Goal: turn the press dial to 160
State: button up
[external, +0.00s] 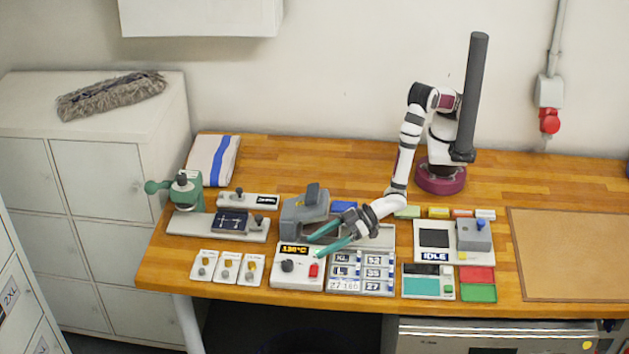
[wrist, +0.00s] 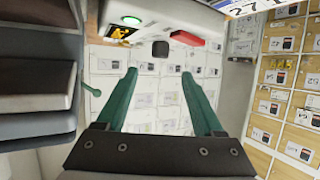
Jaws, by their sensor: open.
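The press control box (external: 297,282) is white and sits at the front of the bench, before the grey heat press (external: 304,214). Its orange display (external: 294,250) seems to read 130°C. The black dial (external: 287,266) is on its front, left of a red switch (external: 314,270). In the wrist view the dial (wrist: 160,48) lies beyond the fingertips, centred between them, with the red switch (wrist: 187,40) to its right. My gripper (external: 313,247) is open and empty, its green fingers close to the box. The fingers (wrist: 160,76) appear apart from the dial.
A size-label board (external: 360,286) adjoins the box on the right. Three small white cards with knobs (external: 228,267) lie to the left. A green hand press (external: 186,191) stands at the far left. A brown mat (external: 570,250) is clear at the right.

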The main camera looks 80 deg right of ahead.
aim_at(287, 262)
jog(key=x, duration=1)
jog(key=shift+w+a+f, duration=0.15)
jog(key=shift+w+f, duration=0.05)
jog(key=shift+c, duration=0.2)
grip_shut()
